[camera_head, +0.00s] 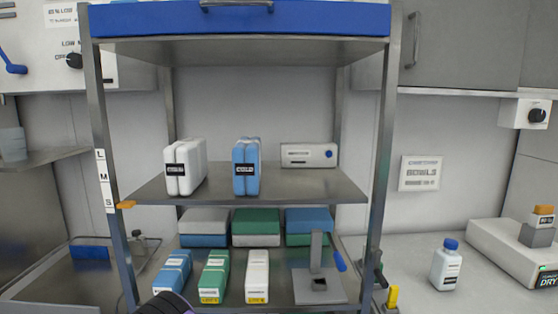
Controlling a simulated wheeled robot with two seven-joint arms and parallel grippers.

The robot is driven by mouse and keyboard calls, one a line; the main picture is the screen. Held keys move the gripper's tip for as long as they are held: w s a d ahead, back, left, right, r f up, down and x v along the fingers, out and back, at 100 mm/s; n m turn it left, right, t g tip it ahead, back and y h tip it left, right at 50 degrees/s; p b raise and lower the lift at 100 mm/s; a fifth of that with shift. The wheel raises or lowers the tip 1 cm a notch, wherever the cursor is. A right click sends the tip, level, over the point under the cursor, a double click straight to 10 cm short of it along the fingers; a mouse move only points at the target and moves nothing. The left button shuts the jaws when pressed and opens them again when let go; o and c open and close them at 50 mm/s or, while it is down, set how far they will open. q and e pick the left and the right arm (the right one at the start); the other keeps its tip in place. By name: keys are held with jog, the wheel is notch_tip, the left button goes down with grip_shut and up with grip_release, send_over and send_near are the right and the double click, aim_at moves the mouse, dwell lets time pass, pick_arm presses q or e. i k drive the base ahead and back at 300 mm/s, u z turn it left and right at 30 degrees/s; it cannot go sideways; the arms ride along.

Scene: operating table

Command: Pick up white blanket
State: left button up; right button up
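A white folded bundle (185,166), which looks like the white blanket, stands upright on the left part of the rack's upper shelf. It has a dark label on its front that is too small to read surely. A similar blue bundle (246,166) labelled COLD stands to its right, with a gap between them. Neither of my grippers can be made out in the head view. A dark rounded part shows at the bottom edge, left of centre, and I cannot tell what it is.
The metal rack has a blue top (240,20) and side posts. A white box (309,155) sits right on the upper shelf (215,188). Several coloured packs and a grey device with a blue lever (318,277) fill the lower level. A white bottle (446,266) stands on the right counter.

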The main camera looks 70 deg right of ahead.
aim_at(186, 160)
jog(key=z, duration=2.25)
